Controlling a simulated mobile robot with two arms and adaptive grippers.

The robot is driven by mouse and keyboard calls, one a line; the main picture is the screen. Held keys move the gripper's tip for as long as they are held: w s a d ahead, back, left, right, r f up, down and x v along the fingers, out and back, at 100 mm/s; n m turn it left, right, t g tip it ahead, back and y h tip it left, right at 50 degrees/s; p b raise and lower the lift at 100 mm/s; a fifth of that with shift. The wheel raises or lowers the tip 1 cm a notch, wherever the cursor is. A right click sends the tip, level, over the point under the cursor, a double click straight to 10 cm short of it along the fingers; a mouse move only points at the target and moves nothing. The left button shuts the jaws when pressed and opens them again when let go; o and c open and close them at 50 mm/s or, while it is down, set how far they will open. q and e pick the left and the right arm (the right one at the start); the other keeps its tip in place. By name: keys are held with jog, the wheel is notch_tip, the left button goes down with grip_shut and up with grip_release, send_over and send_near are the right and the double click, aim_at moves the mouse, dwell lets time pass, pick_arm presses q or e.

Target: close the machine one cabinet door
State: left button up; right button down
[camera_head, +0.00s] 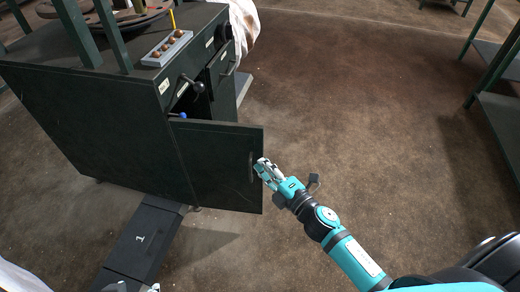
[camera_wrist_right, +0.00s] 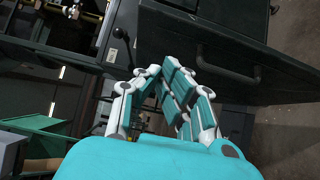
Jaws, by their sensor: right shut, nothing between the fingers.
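The machine one cabinet (camera_head: 90,120) is a dark green box at the left in the head view. Its door (camera_head: 215,170) stands open, swung out toward the right, with part of the dark opening showing above it. A curved handle (camera_head: 251,167) sits near the door's free edge. My right gripper (camera_head: 262,170) is shut and empty beside that edge, close to the handle; contact cannot be told. In the right wrist view the fingers (camera_wrist_right: 165,85) are below the dark door panel (camera_wrist_right: 190,35) and its handle (camera_wrist_right: 228,65). Only fingertips of my left gripper (camera_head: 138,288) show at the bottom edge.
A dark step marked 1 (camera_head: 140,240) lies on the floor in front of the cabinet. A grey button box (camera_head: 167,48) and lever (camera_head: 195,85) are on the cabinet. A green-framed shelf (camera_head: 500,110) stands at the right. The brown floor between is clear.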

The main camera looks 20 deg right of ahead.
aim_at(250, 139)
pick_arm(q)
jog(key=shift+w+d+r+t+b, duration=0.1)
jog(key=shift+w+d+r+t, duration=0.15)
jog(key=shift+w, duration=0.3)
jog(key=shift+w+d+r+t+b, duration=0.1)
jog(key=shift+w+r+t+b, duration=0.1)
jog(key=shift+w+t, duration=0.25)
jog(key=shift+w+d+r+t+b, duration=0.1)
jog(key=shift+w+d+r+t, duration=0.15)
jog(key=shift+w, duration=0.35)
pick_arm(e)
jog(key=shift+w+d, duration=0.2)
jog(key=shift+w, duration=1.45)
jog(key=shift+w+d, duration=0.2)
jog(key=shift+w, duration=1.45)
